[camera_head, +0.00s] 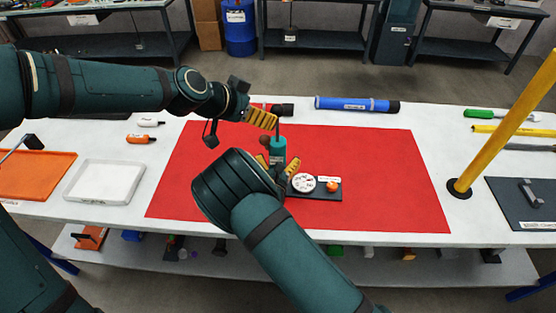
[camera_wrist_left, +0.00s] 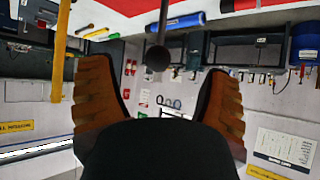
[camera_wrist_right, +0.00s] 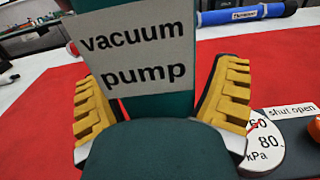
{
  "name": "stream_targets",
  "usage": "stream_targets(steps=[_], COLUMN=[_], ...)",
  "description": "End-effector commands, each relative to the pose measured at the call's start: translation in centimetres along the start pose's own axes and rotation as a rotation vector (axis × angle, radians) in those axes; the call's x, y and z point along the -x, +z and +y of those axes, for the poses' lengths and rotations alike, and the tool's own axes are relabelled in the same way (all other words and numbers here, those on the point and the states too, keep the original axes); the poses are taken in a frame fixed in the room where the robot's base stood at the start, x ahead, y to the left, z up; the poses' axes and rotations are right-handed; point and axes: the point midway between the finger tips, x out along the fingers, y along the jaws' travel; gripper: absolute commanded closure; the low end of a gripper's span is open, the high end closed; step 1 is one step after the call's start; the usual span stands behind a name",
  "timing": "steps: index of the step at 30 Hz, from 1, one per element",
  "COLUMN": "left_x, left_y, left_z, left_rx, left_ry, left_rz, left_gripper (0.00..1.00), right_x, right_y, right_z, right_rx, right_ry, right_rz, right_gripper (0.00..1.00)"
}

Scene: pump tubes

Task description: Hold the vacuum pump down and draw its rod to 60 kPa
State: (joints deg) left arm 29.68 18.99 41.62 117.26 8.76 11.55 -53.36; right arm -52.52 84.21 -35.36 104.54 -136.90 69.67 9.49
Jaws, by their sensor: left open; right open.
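The vacuum pump's teal body (camera_head: 278,148) stands upright on the red mat. Its black base (camera_head: 315,193) carries a white gauge dial (camera_head: 304,183) and an orange knob (camera_head: 332,186). The label "vacuum pump" (camera_wrist_right: 135,52) and part of the dial (camera_wrist_right: 264,145) show in the right wrist view. My right gripper (camera_head: 278,163) is open, with its fingers on either side of the body. My left gripper (camera_head: 262,118) is open close to the pump's upper end. In the left wrist view a dark rod with a ball end (camera_wrist_left: 158,57) appears between its fingers. The gauge needle cannot be read.
A blue tube (camera_head: 356,104) and a red-and-black object (camera_head: 283,109) lie at the mat's back edge. A yellow post (camera_head: 505,120) rises at the right. A white tray (camera_head: 104,163) and an orange tray (camera_head: 25,188) lie left. The mat's right part (camera_head: 395,175) is clear.

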Motion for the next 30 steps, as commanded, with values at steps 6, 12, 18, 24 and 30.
stream_targets(steps=[6,12,18,24,30], left_x=[0.0,0.0,0.0,0.0,0.0], left_y=[0.0,0.0,0.0,0.0,0.0], left_z=[0.0,0.0,0.0,0.0,0.0], left_rx=[0.0,0.0,0.0,0.0,0.0], left_ry=[0.0,0.0,0.0,0.0,0.0], left_rz=[0.0,0.0,0.0,0.0,0.0], left_gripper=[0.22,0.22,0.22,0.22,0.22], right_x=[2.2,6.3,9.9,11.7,12.0], right_y=[0.0,0.0,0.0,0.0,0.0], right_z=[0.0,0.1,0.1,0.1,0.0], right_rx=[0.001,0.001,0.0,0.0,0.0], right_ry=[0.0,0.002,0.002,0.001,0.0], right_rz=[0.003,0.002,0.001,0.001,0.0], right_gripper=[0.14,0.14,0.14,0.14,0.14])
